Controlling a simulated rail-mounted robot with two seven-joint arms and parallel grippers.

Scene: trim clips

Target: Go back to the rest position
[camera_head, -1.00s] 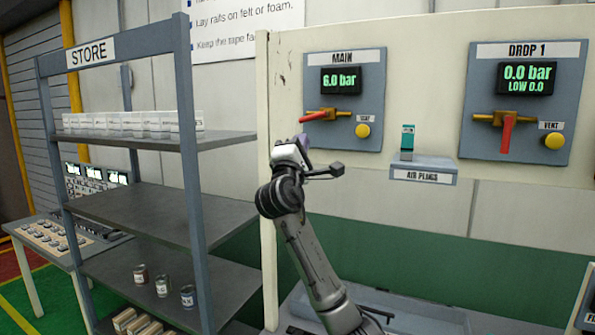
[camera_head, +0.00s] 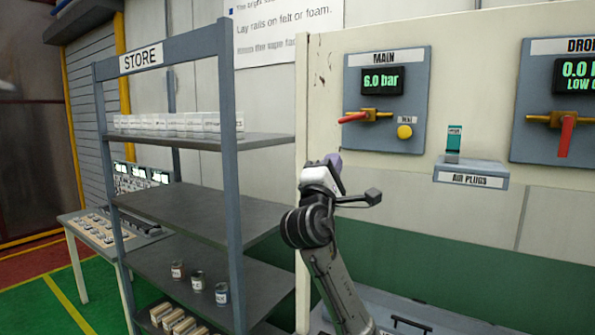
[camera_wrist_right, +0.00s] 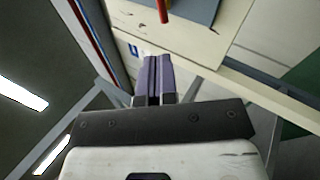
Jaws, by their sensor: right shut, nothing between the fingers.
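My right gripper (camera_head: 333,160) is in front of the left edge of the cream panel, beside the store rack. Its fingers are seen mostly from behind in the head view. In the right wrist view its two purple fingers (camera_wrist_right: 158,78) are closed together with nothing between them. My left gripper is in neither view.
The store rack (camera_head: 228,190) stands left of my right arm, with white boxes (camera_head: 180,124) on top and several cans lower down. The main valve panel (camera_head: 387,100) reads 6.0 bar. The air plugs holder (camera_head: 470,174) juts out to the right.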

